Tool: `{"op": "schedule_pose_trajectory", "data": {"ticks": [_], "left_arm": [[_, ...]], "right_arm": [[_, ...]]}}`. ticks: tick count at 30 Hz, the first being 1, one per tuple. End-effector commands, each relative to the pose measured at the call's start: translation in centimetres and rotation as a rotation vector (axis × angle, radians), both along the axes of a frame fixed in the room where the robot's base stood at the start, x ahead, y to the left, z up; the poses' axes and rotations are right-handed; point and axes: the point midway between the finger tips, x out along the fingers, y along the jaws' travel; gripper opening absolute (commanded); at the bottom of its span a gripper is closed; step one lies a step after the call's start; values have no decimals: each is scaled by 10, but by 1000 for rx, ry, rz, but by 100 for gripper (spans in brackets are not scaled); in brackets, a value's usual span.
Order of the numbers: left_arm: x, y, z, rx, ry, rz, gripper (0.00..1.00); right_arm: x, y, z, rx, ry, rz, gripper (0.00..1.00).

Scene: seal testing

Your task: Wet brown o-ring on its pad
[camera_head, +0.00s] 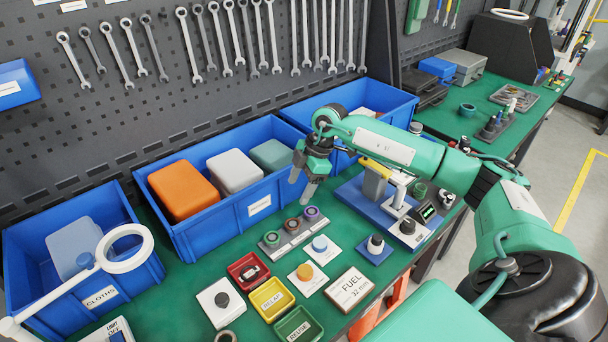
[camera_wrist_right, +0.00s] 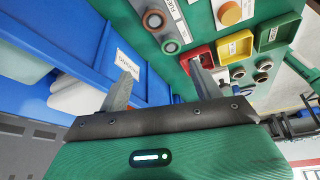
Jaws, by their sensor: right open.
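A small grey rack (camera_head: 294,236) on the green bench holds three round pieces: a greenish one (camera_head: 271,238), a reddish-brown one (camera_head: 291,224) and a purple one (camera_head: 311,213). My right gripper (camera_head: 303,186) is open and empty, above the front wall of the blue bin, behind the rack. In the right wrist view its fingers (camera_wrist_right: 161,70) stand apart, with part of the rack (camera_wrist_right: 166,34) beyond them. My left gripper is out of view.
Red (camera_head: 248,270), yellow (camera_head: 271,299) and green (camera_head: 298,326) trays stand in front of the rack. Blue bins (camera_head: 181,238) line the back. A ring-shaped lamp (camera_head: 147,262) is at left.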

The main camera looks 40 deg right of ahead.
Motion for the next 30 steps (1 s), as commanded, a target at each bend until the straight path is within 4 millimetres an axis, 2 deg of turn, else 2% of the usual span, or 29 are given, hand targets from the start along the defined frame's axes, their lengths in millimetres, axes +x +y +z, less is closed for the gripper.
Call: {"op": "schedule_pose_trajectory", "data": {"ticks": [1,3,6,11,24,30], "left_arm": [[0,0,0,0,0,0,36],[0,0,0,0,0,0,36],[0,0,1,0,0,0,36],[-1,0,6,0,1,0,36],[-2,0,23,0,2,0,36],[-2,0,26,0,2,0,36]], "right_arm": [[-1,-13,3,-37,20,-27,66],[-2,-23,4,-66,41,-51,66],[-3,-27,1,-83,53,-63,66],[-2,-21,-15,-80,56,-63,66],[6,4,-96,-77,54,-61,66],[8,10,-119,-78,52,-60,66]]}}
